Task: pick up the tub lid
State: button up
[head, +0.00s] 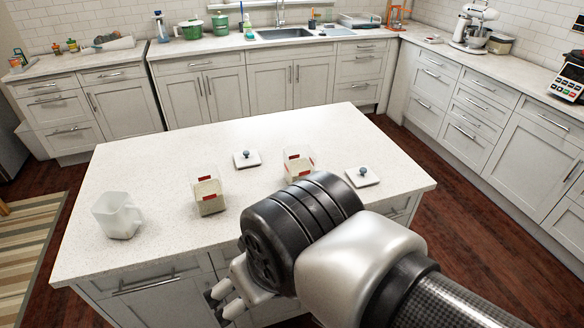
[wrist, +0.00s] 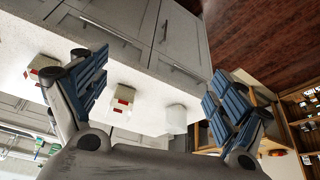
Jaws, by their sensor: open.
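Two square white lids with blue-grey knobs lie flat on the island top in the head view. One lid (head: 247,158) is near the middle, and the other lid (head: 362,176) is to the right, just beyond my arm. Two clear tubs with red labels stand there: one tub (head: 209,196) left of the middle, the other tub (head: 298,163) between the lids, partly behind my wrist. My gripper (head: 222,299) is at the island's near edge, apart from the lids. In the wrist view my gripper (wrist: 158,70) is open and empty; I cannot make out a lid there.
A translucent white jug (head: 118,215) stands at the left of the island top (head: 150,170). The top is clear between the jug and the tubs. Counters with a sink (head: 284,33), a stand mixer (head: 472,27) and other items line the back and right.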

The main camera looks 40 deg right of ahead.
aim_at(360, 176)
jog(key=l+z, duration=0.1)
jog(key=z, duration=0.3)
jog(key=i+z, duration=0.1)
jog(key=z, duration=0.75)
jog(key=i+l+z, duration=0.1)
jog(key=z, duration=0.3)
